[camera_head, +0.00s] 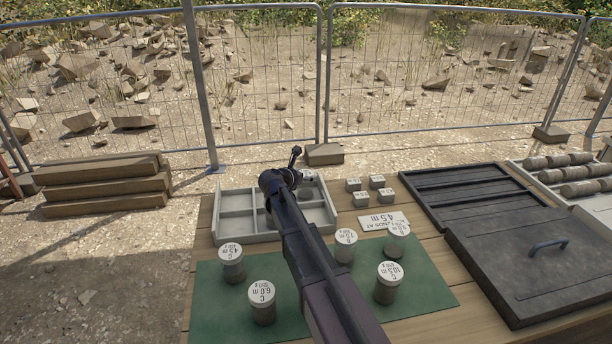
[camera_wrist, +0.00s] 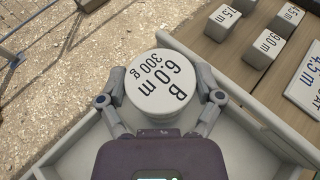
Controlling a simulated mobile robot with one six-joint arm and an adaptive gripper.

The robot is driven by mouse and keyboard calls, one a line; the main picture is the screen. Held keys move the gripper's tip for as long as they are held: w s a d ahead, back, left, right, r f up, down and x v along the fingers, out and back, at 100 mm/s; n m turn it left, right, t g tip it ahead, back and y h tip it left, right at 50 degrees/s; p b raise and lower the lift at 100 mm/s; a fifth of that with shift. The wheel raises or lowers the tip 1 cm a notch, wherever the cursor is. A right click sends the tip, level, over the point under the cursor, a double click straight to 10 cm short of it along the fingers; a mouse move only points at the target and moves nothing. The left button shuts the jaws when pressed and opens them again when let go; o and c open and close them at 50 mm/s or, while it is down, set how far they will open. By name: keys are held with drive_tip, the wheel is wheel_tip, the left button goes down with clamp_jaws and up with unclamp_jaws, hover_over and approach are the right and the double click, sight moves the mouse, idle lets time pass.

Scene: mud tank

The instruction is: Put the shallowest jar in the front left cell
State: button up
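A jar with a white lid marked B 6.0 m, 300 g (camera_wrist: 160,82) sits between the fingers of my gripper (camera_wrist: 161,97), which touch it on both sides. In the head view my gripper (camera_head: 285,180) is over the back right part of the grey divided tray (camera_head: 250,238); my arm hides part of the tray. On the green mat (camera_head: 215,312) stand a jar marked C 4.5 m (camera_head: 232,265), a jar marked C 6.0 m (camera_head: 263,305), a jar marked 10.5 m (camera_head: 387,287), and two jars with unclear labels (camera_head: 345,248) (camera_head: 397,243). The tray's left cells look empty.
Several small labelled blocks (camera_head: 361,199) and a card reading 4.5 m (camera_head: 383,221) lie right of the tray. A dark slatted case (camera_head: 480,195) and a dark lid with a handle (camera_head: 535,270) fill the right side. A rack of cylinders (camera_head: 585,188) stands beyond.

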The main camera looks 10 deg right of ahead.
drive_tip(key=shift+o, duration=0.4)
drive_tip(key=shift+r, duration=0.15)
drive_tip(key=shift+r, duration=0.1)
drive_tip(key=p+v, duration=0.4)
drive_tip(key=v, duration=0.8)
drive_tip(key=shift+p, duration=0.4)
